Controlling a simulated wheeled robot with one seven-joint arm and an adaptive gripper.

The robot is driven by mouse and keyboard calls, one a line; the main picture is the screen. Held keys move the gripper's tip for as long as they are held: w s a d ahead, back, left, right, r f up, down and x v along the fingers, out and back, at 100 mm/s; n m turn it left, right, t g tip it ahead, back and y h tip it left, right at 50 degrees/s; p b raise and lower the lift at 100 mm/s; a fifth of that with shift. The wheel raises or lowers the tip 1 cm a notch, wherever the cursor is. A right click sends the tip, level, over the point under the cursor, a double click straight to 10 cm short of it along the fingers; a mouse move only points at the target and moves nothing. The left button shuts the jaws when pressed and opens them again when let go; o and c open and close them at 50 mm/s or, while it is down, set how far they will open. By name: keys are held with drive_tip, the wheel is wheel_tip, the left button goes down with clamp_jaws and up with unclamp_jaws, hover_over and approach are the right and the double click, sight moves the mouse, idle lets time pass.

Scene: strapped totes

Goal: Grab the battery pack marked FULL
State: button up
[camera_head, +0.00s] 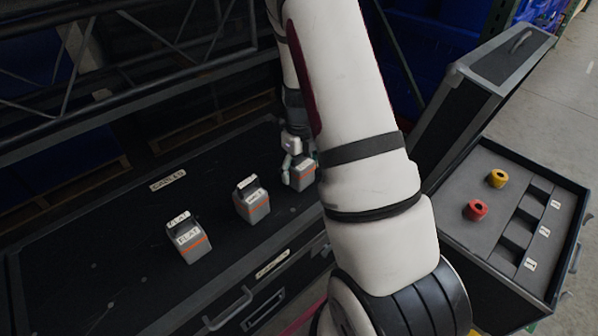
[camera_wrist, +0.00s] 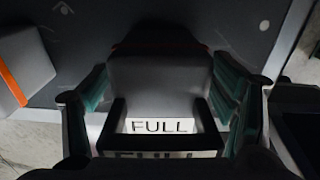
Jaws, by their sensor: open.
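The battery pack marked FULL (camera_wrist: 160,80) is grey, with a dark handle beside its label, and fills the middle of the wrist view. In the head view this pack (camera_head: 303,178) is the rightmost of three on the black case. My gripper (camera_head: 299,165) is pointed down over it. In the wrist view its fingers (camera_wrist: 160,105) stand open on both sides of the pack; I cannot tell whether they touch it. A pack marked FLAT (camera_head: 188,242) stands at the left. The middle pack (camera_head: 253,205) has a label too small to read.
The packs stand upright on a black case lid (camera_head: 100,270) with clear room around them. At the right, an open case (camera_head: 462,232) holds a yellow knob (camera_head: 497,178), a red knob (camera_head: 475,210) and labelled empty slots. Its raised lid (camera_head: 470,95) stands near my arm. Dark trusses lie behind.

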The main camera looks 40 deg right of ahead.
clamp_jaws()
drive_tip(key=shift+r, duration=0.1)
